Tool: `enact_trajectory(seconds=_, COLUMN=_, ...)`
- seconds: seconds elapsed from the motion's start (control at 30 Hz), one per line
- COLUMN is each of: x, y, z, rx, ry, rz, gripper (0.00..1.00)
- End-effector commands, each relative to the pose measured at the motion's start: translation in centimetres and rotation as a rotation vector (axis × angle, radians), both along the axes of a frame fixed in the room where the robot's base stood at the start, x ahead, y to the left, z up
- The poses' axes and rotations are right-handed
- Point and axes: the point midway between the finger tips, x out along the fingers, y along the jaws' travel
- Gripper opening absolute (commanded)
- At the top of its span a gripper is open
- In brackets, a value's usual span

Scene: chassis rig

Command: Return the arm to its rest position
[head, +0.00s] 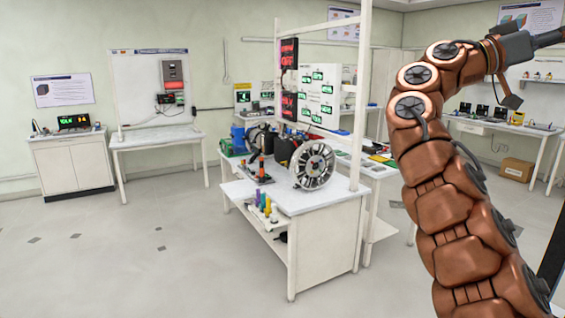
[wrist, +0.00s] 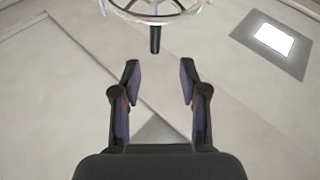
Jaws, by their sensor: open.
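My arm, in copper-coloured links, rises on the right of the head view and bends over at the top. The dark wrist end (head: 515,47) reaches toward the right edge there, and the fingertips are not clear in that view. In the wrist view my gripper (wrist: 160,80) shows two dark fingers standing apart with nothing between them. Beyond the fingertips is a round metal frame with a dark handle (wrist: 155,40), apart from the fingers.
A white workbench (head: 270,200) in the middle holds a spoked wheel (head: 313,165) and other parts. A cabinet (head: 73,165) and a table (head: 158,138) stand at the left wall. A cardboard box (head: 516,169) sits at the right. The floor at the front left is clear.

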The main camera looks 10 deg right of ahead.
Motion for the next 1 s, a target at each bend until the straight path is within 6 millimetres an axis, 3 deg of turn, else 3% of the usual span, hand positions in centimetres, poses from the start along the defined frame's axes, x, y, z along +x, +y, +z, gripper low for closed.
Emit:
enact_trajectory(seconds=0.27, x=-0.6, y=0.1, z=-2.8, rx=0.223, ry=0.131, rz=-0.019, gripper=0.43)
enact_trajectory(seconds=0.57, x=-3.0, y=0.8, z=-8.6, rx=0.505, ry=0.238, rz=0.022, gripper=0.43)
enact_trajectory(seconds=0.77, x=-4.6, y=2.1, z=-14.2, rx=0.706, ry=0.31, rz=0.095, gripper=0.43)
enact_trajectory(seconds=1.0, x=-6.1, y=5.1, z=-22.6, rx=0.962, ry=0.406, rz=0.224, gripper=0.43)
